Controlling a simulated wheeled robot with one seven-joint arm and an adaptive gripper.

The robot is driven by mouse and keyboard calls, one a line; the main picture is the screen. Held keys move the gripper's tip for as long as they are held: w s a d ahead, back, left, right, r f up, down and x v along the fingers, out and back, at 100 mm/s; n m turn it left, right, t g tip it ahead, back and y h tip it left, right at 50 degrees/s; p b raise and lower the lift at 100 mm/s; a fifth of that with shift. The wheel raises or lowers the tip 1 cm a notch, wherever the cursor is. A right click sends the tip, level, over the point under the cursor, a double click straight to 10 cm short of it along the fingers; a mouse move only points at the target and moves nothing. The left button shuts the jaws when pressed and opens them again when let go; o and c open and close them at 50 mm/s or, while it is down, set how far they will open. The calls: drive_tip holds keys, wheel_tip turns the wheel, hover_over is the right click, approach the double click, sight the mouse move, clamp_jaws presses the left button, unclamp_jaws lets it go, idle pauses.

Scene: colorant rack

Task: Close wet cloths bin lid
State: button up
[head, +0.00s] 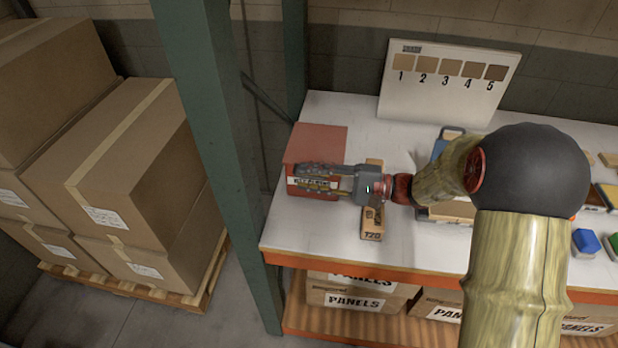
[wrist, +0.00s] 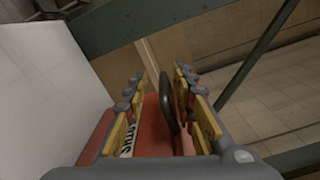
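The wet cloths bin is a red box (head: 301,190) with a white label on its front, at the left end of the white shelf top. A flat red lid panel (head: 325,140) shows above and behind my gripper; I cannot tell its exact angle. My gripper (head: 297,178) lies sideways across the bin's front, with its fingers hiding part of the label. In the wrist view my gripper (wrist: 158,82) has its two yellow-padded fingers apart. Red bin surface (wrist: 152,130) and a dark curved handle (wrist: 169,103) show between them. Contact with the handle is unclear.
A wooden block (head: 372,222) marked 120 stands beneath my wrist. A numbered swatch board (head: 450,105) stands at the back. A green post (head: 225,150) rises left of the bin. Cardboard boxes (head: 130,170) sit on a pallet farther left. The shelf's front left is clear.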

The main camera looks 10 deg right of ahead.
drive_tip(key=v, duration=1.2)
drive_tip(key=s+a+r+n+g+h, duration=0.1)
drive_tip(key=s+a+n+g+h, duration=0.1)
drive_tip(key=s+a+g+h, duration=0.3)
drive_tip(key=s+a+n+g+h, duration=0.1)
drive_tip(key=s+a+n+h, duration=0.2)
drive_tip(key=s, duration=0.5)
drive_tip(key=s+d+r+n+t+h+p, duration=0.1)
drive_tip(key=s+d+r+n+t+h, duration=0.1)
drive_tip(key=s+d+r+t+h, duration=0.3)
drive_tip(key=s+d+t+h, duration=0.1)
drive_tip(key=s+d+h, duration=0.1)
drive_tip(key=h, duration=0.2)
drive_tip(key=shift+r, duration=0.2)
